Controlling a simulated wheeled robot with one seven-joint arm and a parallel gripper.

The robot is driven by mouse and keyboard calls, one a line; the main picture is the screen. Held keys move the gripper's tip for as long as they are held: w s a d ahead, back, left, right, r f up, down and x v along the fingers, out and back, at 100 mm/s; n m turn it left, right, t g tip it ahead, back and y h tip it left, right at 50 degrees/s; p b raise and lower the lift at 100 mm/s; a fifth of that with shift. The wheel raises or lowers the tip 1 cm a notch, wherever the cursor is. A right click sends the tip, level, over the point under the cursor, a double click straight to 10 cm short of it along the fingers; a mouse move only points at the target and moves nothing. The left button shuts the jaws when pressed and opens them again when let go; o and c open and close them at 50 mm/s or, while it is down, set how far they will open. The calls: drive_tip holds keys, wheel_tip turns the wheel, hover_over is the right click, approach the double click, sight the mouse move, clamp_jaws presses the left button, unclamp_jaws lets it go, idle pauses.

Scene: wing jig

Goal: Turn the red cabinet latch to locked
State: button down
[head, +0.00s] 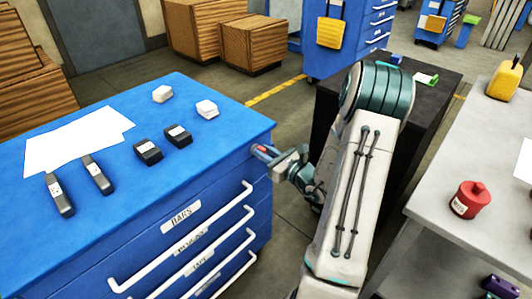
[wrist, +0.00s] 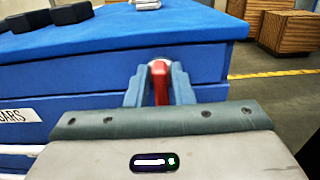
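The red latch (wrist: 160,82) is on the side of the blue cabinet (wrist: 70,75), just under its top edge near the corner. In the wrist view its handle hangs roughly upright from a pale round mount. My gripper (wrist: 159,80) has its blue-grey fingers on either side of the red handle, close to it. I cannot tell whether they press on it. In the head view only a little red shows at the cabinet's side, beside my gripper (head: 272,153). The lower end of the handle is hidden by my gripper's body in the wrist view.
The blue top holds white paper (head: 75,140), dark blocks (head: 148,152), pale blocks (head: 162,94) and dark tools (head: 60,196). White drawer handles (head: 185,235) stick out in front. A dark cabinet (head: 425,100) and a grey table (head: 455,150) with a red canister (head: 469,199) stand at right.

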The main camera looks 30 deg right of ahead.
drive_tip(key=shift+m+p, duration=0.3)
drive_tip(key=shift+p, duration=0.05)
drive_tip(key=m+p, duration=0.3)
drive_tip(key=shift+d+r, duration=0.15)
drive_tip(key=shift+d, duration=0.05)
drive_tip(key=m+p, duration=0.3)
drive_tip(key=m, duration=0.1)
drive_tip(key=f+m+p, duration=0.1)
drive_tip(key=m+p, duration=0.3)
drive_tip(key=m, duration=0.1)
drive_tip(key=m+p, duration=0.4)
drive_tip(key=m, duration=0.1)
drive_tip(key=shift+w+d+f, duration=0.15)
drive_tip(key=shift+d+f, duration=0.1)
drive_tip(key=shift+d, duration=0.1)
drive_tip(key=shift+f+m, duration=0.1)
drive_tip(key=shift+m, duration=0.2)
drive_tip(key=c, duration=1.4)
unclamp_jaws()
drive_tip(key=shift+d, duration=0.1)
